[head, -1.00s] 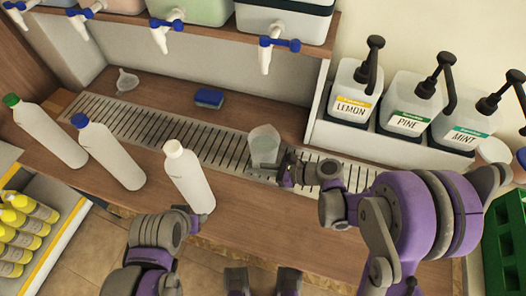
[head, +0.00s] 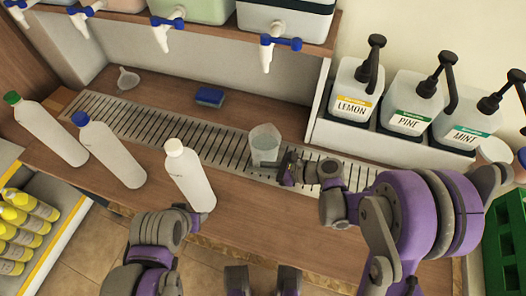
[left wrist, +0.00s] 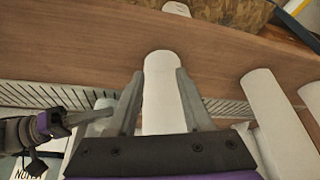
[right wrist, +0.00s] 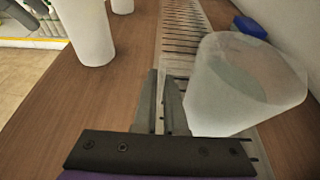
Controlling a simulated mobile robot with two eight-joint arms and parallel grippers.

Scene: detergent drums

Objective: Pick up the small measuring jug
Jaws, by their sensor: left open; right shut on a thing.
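The small measuring jug (head: 264,143) is a translucent, pale cup at the slotted drain grate in the head view. It also shows large at the right of the right wrist view (right wrist: 240,85). My right gripper (head: 288,168) is at its near right side, with the fingers (right wrist: 170,105) close together against it. The exact part gripped is hidden, and I cannot tell whether the jug's base touches the grate. My left gripper (head: 190,213) is open beside a white-capped bottle (head: 190,175). In the left wrist view this bottle (left wrist: 162,95) appears between the open fingers.
A green-capped bottle (head: 50,132) and a blue-capped bottle (head: 110,153) stand to the left. A blue sponge (head: 209,97) and small funnel (head: 128,77) lie behind the grate (head: 170,125). Pump bottles (head: 352,90) stand at right; a tap (head: 266,58) hangs above.

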